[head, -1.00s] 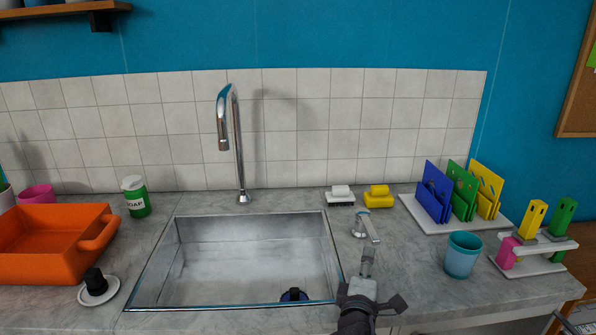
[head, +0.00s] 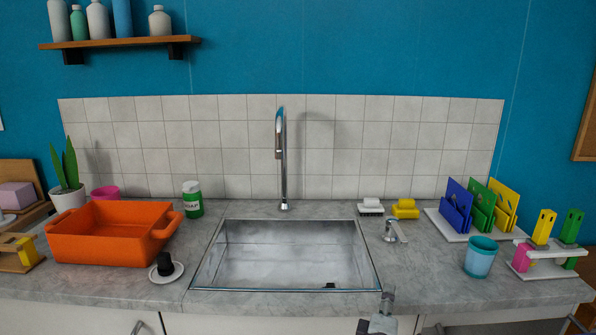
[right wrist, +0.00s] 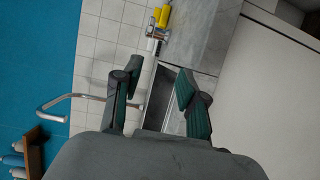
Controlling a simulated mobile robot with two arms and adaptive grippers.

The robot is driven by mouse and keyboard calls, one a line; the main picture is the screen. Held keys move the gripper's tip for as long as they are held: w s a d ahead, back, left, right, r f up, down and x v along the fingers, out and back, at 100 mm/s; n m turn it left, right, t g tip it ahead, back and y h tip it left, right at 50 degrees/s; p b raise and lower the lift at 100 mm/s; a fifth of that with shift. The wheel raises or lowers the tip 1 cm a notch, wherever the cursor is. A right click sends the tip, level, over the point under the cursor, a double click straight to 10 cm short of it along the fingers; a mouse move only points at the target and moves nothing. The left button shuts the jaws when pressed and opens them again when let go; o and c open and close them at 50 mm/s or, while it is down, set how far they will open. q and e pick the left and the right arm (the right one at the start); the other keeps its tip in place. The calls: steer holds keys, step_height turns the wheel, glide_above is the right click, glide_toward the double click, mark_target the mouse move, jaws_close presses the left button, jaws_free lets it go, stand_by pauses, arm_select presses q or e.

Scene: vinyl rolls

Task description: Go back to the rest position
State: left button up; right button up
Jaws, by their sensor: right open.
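My right gripper (head: 378,324) is at the bottom edge of the head view, low in front of the counter's front edge and right of the sink. In the right wrist view my right gripper (right wrist: 160,88) has its two fingers apart with nothing between them. The metal sink (head: 285,255) is set in the grey counter, and beyond the fingers in the wrist view. A dark object lies at the sink's front right, too small to identify. My left gripper is not in either view.
The counter holds an orange dish (head: 105,240), a green soap jar (head: 193,200), a teal cup (head: 480,258), a yellow sponge (head: 405,208), a faucet (head: 282,160) and a rack of coloured boards (head: 455,210). The counter front (head: 300,303) near the sink is clear.

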steer(key=s+a+f+g+y, duration=0.2)
steer(key=f, duration=0.9)
steer(key=s+a+f+g+y, duration=0.1)
steer(key=s+f+g+y, duration=0.1)
steer(key=f, duration=0.9)
steer(key=s+f+m+g+y+p, duration=0.1)
steer(key=s+f+g, duration=0.1)
steer(key=s+f, duration=0.45)
steer(key=s+f+m+g+y, duration=0.15)
steer(key=s+f, duration=0.25)
steer(key=f, duration=0.6)
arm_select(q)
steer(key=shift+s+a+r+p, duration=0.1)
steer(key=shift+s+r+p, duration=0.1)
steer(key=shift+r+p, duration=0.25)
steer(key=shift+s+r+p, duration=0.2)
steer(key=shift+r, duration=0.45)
arm_select(e)
steer(key=s+d+f+m+g, duration=0.2)
steer(key=s+f, duration=0.4)
steer(key=s, duration=0.6)
steer(key=s+d+f+m+g, duration=0.3)
steer(key=s+f, duration=0.3)
steer(key=s, duration=0.7)
steer(key=s+d+f+m+g, duration=0.2)
steer(key=s+f, duration=0.5)
steer(key=s, duration=0.6)
steer(key=shift+s+d+m+g, duration=0.25)
steer(key=shift+d+m+g, duration=0.15)
steer(key=shift+m, duration=0.45)
